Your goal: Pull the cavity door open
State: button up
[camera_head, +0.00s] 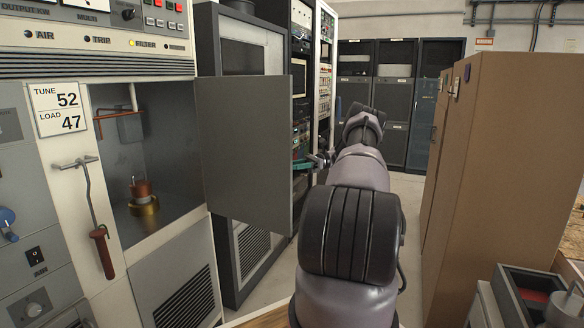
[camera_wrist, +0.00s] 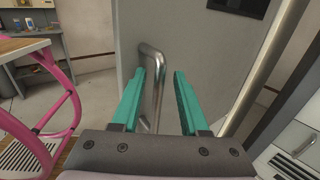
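The grey cavity door (camera_head: 243,150) stands swung well out from the cabinet, and the cavity (camera_head: 150,150) is exposed. Inside it are a copper-coloured part and a brass-coloured base (camera_head: 143,205). My gripper (camera_head: 310,163) is at the door's far right edge, partly hidden behind my arm. In the wrist view, the gripper (camera_wrist: 160,72) has its two teal fingers apart in front of the door face (camera_wrist: 200,55). The door's metal bar handle (camera_wrist: 158,85) shows between the fingers, nearer the left one. I cannot tell whether they touch.
A hook with a red-brown grip (camera_head: 103,250) hangs on the cabinet front left of the cavity. Equipment racks (camera_head: 240,60) stand behind the door. A brown cabinet (camera_head: 490,150) is at the right. A pink-framed table (camera_wrist: 50,80) shows left in the wrist view.

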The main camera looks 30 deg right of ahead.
jog(key=d, duration=0.7)
jog(key=shift+s+d, duration=0.3)
jog(key=shift+s, duration=0.1)
dwell(0.3)
